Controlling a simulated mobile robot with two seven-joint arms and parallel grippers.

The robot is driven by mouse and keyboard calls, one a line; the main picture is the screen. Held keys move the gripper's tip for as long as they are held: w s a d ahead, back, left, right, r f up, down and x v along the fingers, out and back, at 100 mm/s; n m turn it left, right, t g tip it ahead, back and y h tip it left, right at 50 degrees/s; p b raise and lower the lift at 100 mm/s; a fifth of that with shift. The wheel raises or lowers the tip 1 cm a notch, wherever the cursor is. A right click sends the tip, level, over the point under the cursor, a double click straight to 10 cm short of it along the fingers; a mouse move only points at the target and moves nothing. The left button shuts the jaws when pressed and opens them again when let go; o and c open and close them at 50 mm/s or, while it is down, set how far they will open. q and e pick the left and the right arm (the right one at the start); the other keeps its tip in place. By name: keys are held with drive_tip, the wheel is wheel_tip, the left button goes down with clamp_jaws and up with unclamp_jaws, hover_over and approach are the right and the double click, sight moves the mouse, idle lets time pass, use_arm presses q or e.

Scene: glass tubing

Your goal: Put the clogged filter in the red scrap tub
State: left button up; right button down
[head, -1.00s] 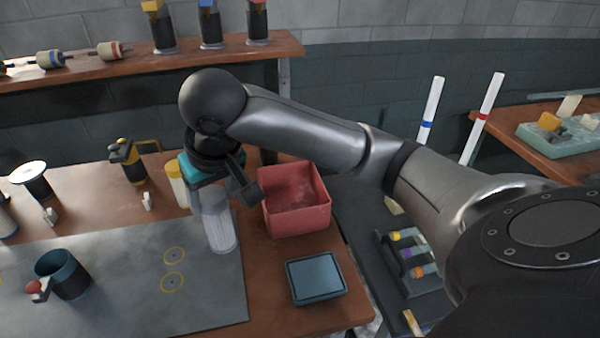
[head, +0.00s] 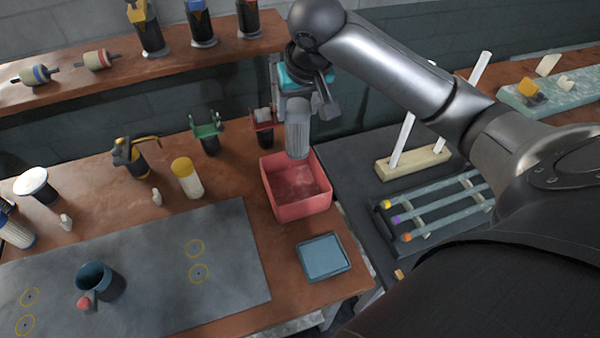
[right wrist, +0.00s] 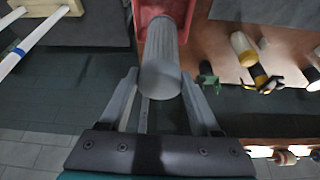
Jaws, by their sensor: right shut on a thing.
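The clogged filter (head: 297,138) is a grey pleated cylinder, held upright by my right gripper (head: 297,100). In the head view its lower end is over the back part of the red scrap tub (head: 306,206), whose visible floor is empty. In the right wrist view the filter (right wrist: 161,62) is between the two fingers of my right gripper (right wrist: 160,95), with the red tub (right wrist: 150,8) beyond it. The exact gap between filter and tub is hard to tell. My left gripper is not in view.
A blue-grey flat box (head: 323,257) lies in front of the tub. A yellow-capped jar (head: 187,178) and a green clamp-like tool (head: 208,132) stand to its left. A dark mug (head: 104,280) stands on the grey mat (head: 150,265). A rack of rods (head: 440,208) is at right.

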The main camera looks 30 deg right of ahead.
wheel_tip(320, 180, down, 20)
drive_tip(key=b, duration=0.2)
drive_tip(key=shift+s, duration=0.1)
drive_tip(key=shift+c, duration=0.5)
unclamp_jaws()
drive_tip(key=p+v, duration=0.1)
drive_tip(key=v, duration=1.1)
drive_tip(key=shift+p, duration=0.3)
drive_tip(key=shift+r, duration=0.15)
